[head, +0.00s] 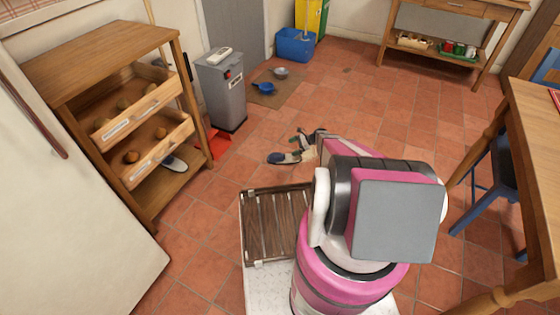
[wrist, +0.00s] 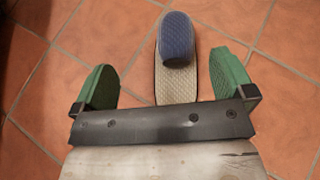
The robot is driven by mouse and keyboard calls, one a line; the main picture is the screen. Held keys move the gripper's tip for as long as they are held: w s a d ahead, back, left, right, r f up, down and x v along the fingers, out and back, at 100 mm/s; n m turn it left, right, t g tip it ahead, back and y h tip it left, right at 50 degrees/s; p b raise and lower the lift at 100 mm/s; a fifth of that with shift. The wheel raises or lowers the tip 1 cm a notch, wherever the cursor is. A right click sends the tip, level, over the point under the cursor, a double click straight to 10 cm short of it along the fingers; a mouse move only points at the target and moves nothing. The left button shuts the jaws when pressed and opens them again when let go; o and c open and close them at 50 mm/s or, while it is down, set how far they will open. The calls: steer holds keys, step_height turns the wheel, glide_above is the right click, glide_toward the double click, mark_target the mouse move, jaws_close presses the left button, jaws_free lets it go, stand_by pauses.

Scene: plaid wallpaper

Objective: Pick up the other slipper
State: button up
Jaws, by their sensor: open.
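A slipper (head: 284,158) with a dark blue toe and a beige footbed lies on the tiled floor in the head view. In the wrist view this slipper (wrist: 177,88) lies between the two green fingers of my gripper (wrist: 163,62), its blue toe pointing away. My gripper (head: 301,147) is open, with a gap of floor showing on both sides of the slipper. The heel end is hidden behind the gripper's body in the wrist view. Another slipper (head: 174,163) sits on the bottom shelf of the wooden rack at the left.
The wooden rack (head: 98,62) holds tilted crates. A grey bin (head: 222,92) and a red dustpan (head: 217,143) stand near it. A mat (head: 269,97) with bowls lies behind. A slatted wooden tray (head: 272,228) is beside my arm. A table (head: 535,130) and blue chair (head: 487,190) are at right.

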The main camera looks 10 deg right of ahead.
steer(key=m+y, duration=0.1)
steer(key=m, duration=0.1)
glide_toward(283, 154)
steer(key=shift+a+f+t, duration=0.35)
steer(key=shift+a+t, duration=0.05)
steer(key=shift+a, duration=0.3)
steer(key=x, duration=1)
steer(key=shift+a, duration=0.25)
steer(key=c, duration=1.1)
